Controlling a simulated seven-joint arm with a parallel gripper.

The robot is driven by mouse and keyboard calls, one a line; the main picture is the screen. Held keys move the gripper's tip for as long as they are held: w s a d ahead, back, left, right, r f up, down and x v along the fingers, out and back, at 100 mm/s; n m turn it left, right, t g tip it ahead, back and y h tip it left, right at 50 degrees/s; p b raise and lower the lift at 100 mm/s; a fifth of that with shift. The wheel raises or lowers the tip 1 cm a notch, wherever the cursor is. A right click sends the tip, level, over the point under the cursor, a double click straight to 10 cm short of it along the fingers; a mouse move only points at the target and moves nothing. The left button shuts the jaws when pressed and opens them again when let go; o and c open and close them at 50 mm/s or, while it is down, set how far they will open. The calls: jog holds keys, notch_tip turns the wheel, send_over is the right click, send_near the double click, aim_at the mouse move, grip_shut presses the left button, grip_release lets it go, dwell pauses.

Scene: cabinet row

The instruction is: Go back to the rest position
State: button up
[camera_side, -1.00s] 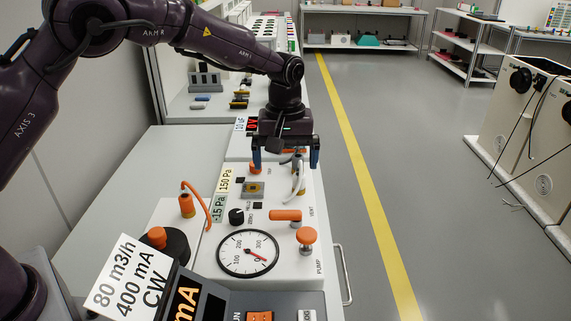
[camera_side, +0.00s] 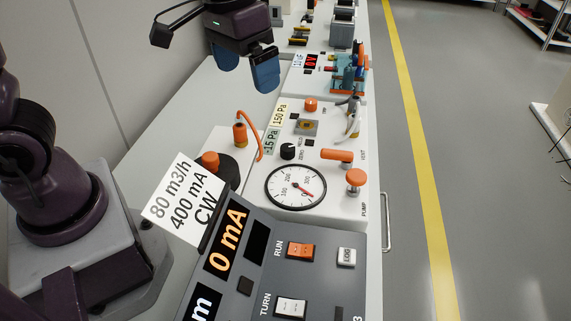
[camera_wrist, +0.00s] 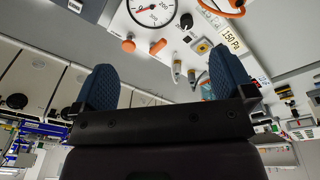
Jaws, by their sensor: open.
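My gripper (camera_side: 247,73) is at the top of the side view, raised above the white bench and to the left of the panel row. Its two blue fingers are apart with nothing between them. In the wrist view my gripper (camera_wrist: 168,85) also shows its two textured blue fingers spread wide and empty. The gripper touches nothing that I can see.
Below and right stands the panel with a round gauge (camera_side: 295,186), an orange PUMP knob (camera_side: 356,177) and an orange VENT handle (camera_side: 336,155). A grey control box (camera_side: 262,262) is in front. A yellow line (camera_side: 417,150) crosses the open floor at right.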

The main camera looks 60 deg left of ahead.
jog(key=s+a+r+m+t, duration=0.1)
jog(key=s+r+t, duration=0.3)
jog(key=s, duration=0.7)
jog(key=shift+s+a+r+y, duration=0.3)
jog(key=shift+s+a+r, duration=0.1)
jog(key=shift+a+r, duration=0.25)
